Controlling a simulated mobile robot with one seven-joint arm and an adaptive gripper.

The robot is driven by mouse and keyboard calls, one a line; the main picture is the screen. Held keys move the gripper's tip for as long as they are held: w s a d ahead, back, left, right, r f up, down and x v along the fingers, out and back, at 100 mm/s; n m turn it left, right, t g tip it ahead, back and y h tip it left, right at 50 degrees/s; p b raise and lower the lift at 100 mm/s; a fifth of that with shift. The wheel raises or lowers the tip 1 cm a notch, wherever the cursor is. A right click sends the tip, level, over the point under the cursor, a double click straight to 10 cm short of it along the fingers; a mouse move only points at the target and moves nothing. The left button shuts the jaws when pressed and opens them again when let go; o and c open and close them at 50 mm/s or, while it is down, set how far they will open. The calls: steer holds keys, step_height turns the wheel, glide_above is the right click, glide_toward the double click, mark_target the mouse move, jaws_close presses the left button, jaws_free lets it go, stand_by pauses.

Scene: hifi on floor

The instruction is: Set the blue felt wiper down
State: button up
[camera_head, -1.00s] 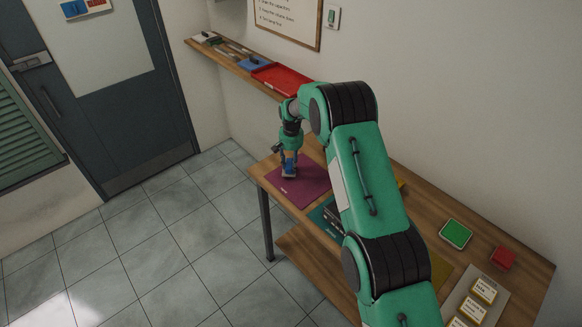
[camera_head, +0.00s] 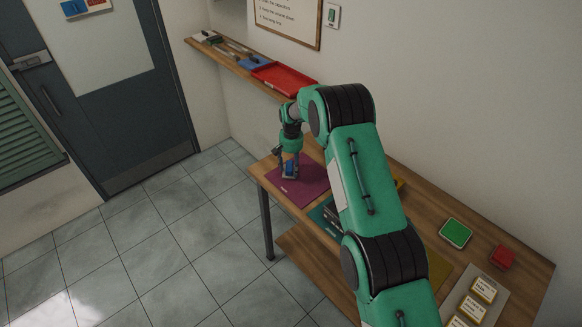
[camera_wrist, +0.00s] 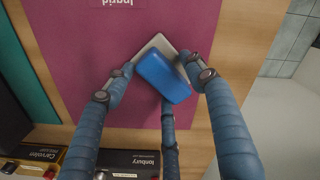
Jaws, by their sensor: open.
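The blue felt wiper (camera_wrist: 163,78), a blue block with a pale grey base, lies on the purple mat (camera_head: 310,190) at the left end of the table. It also shows as a small blue patch in the head view (camera_head: 289,168). My gripper (camera_wrist: 158,68) is open, its blue fingers spread around the wiper, with fingertips close to its edges on different sides. I cannot tell whether any fingertip still touches it. In the head view my gripper (camera_head: 287,170) is low over the mat and partly covers the wiper.
A teal mat (camera_wrist: 25,70) lies beside the purple one. Dark boxes with labels (camera_wrist: 130,160) stand near the mats. A green-topped item (camera_head: 456,233), a red block (camera_head: 503,257) and labelled cards are farther right. A wall shelf holds a red tray (camera_head: 284,78).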

mark_target(291, 165)
steer(key=shift+r, duration=0.1)
step_height(291, 165, up, 12)
steer(key=b, duration=0.1)
stand_by(0.7)
steer(key=shift+r, duration=0.1)
stand_by(0.6)
